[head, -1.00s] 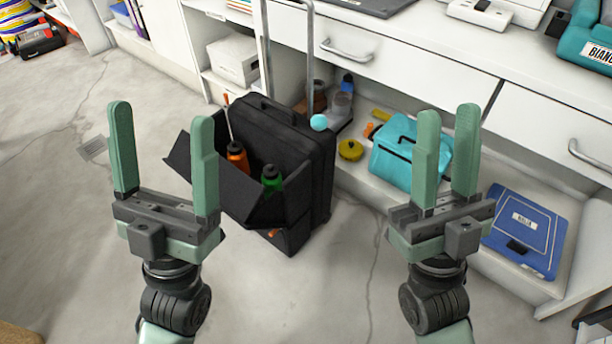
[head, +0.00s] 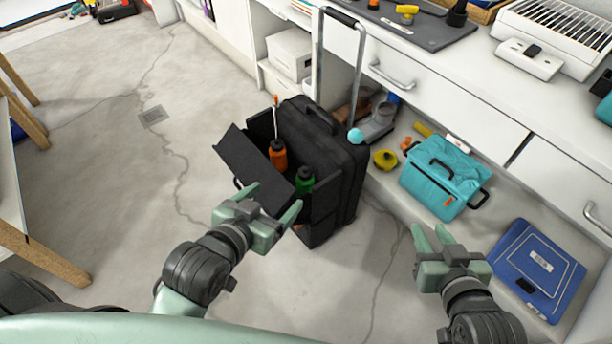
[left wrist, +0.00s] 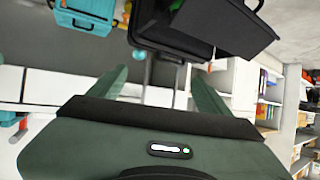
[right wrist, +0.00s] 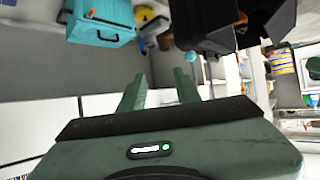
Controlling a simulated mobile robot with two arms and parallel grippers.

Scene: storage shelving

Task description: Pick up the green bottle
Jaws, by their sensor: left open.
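The green bottle (head: 304,181) stands in the open front pocket of a black wheeled case (head: 322,160), right of an orange bottle (head: 278,155). The pocket walls hide its lower part. My left gripper (head: 271,204) is open and empty, just in front of the case and lower in the picture than the bottle. In the left wrist view, the case (left wrist: 165,28) is beyond my fingers, with only a bit of green showing in it. My right gripper (head: 430,232) is open and empty, to the right of the case over the floor.
The case's tall handle (head: 361,75) rises beside the white drawers (head: 450,95). A teal bag (head: 446,178), a yellow tape-like roll (head: 385,159) and a blue box (head: 536,268) lie on the low shelf. Floor left of the case is clear.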

